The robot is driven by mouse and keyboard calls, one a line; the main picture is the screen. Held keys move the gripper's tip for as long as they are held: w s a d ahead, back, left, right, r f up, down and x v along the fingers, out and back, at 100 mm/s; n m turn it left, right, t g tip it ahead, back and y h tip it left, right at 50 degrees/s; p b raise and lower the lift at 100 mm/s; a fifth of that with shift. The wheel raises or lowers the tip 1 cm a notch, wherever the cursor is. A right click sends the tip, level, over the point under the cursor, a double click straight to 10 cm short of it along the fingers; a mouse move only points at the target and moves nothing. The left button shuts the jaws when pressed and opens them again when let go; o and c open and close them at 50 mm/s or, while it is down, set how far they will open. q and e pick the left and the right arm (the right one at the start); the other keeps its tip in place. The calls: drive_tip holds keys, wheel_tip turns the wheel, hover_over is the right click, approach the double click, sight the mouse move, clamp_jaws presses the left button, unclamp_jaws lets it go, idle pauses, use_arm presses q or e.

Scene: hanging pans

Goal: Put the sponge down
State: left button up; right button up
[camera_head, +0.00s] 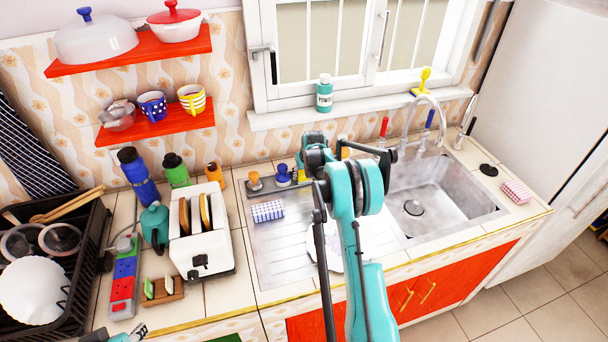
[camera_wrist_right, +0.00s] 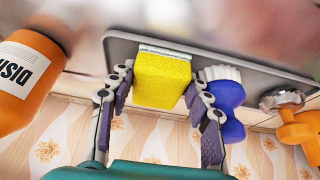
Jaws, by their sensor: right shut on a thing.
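A yellow sponge (camera_wrist_right: 163,80) with a pale face sits between the fingers of my right gripper (camera_wrist_right: 158,84) in the right wrist view. The fingers are shut on its sides. It overlaps the grey tray (camera_wrist_right: 225,62); I cannot tell if it touches. In the head view my right gripper (camera_head: 314,158) is over the back of the counter by the tray (camera_head: 262,192), largely hidden by my arm. A bit of yellow (camera_head: 299,173) shows beside it. Part of my left gripper (camera_head: 138,331) shows at the lower left edge; its fingers are unclear.
A blue brush (camera_wrist_right: 226,100) and an orange dish soap bottle (camera_wrist_right: 22,80) flank the sponge. A blue checked cloth or sponge (camera_head: 268,211) lies on the drainboard. The sink (camera_head: 437,190) is right of my arm, the toaster (camera_head: 201,245) left.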

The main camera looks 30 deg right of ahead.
drive_tip(key=shift+f, duration=0.15)
drive_tip(key=o, duration=0.8)
drive_tip(key=shift+r, duration=0.4)
drive_tip(key=p+v, duration=0.2)
drive_tip(key=v, duration=1)
drive_tip(key=s+a+r+n+t, duration=0.1)
drive_tip(key=s+a+r, duration=0.9)
drive_tip(key=a, duration=0.2)
drive_tip(key=s+a, duration=0.4)
drive_tip(key=s, duration=0.4)
drive_tip(key=s+a+f+n+t, duration=0.1)
drive_tip(key=s+a, duration=0.4)
drive_tip(key=s, duration=0.3)
drive_tip(key=s+a+f+y, duration=0.1)
drive_tip(key=s+a, duration=0.4)
drive_tip(key=s, duration=0.3)
drive_tip(key=shift+n+t, duration=0.3)
drive_tip(key=shift+n, duration=0.1)
